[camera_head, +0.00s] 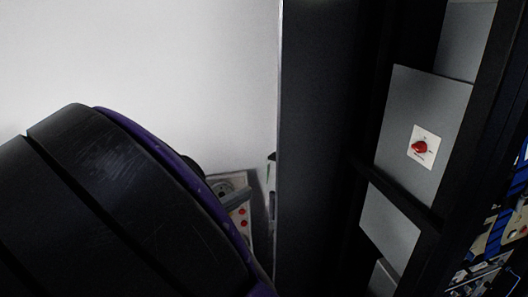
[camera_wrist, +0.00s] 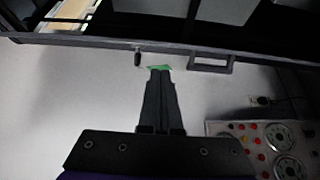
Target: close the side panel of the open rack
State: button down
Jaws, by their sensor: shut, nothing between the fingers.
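In the head view, the tall dark side panel (camera_head: 320,140) stands upright beside the open rack (camera_head: 495,85). Grey boxes show inside the rack. One box (camera_head: 405,155) carries a red knob on a white plate. In the wrist view, my gripper (camera_wrist: 160,72) has its two dark fingers together, with green at the tips and nothing between them. The fingertips are close to a long dark edge (camera_wrist: 100,43), which looks like part of the panel or rack. A rectangular handle (camera_wrist: 212,68) on it lies just right of the fingertips. I cannot tell whether they touch it.
A control box (camera_wrist: 265,145) with dials and coloured buttons is at the lower right of the wrist view. A pale wall (camera_head: 150,60) fills the upper left of the head view. My arm covers the lower left. Blue cabling (camera_head: 490,235) shows at the right.

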jog(key=x, duration=0.8)
jog(key=shift+d+f, duration=0.1)
jog(key=shift+d, duration=0.05)
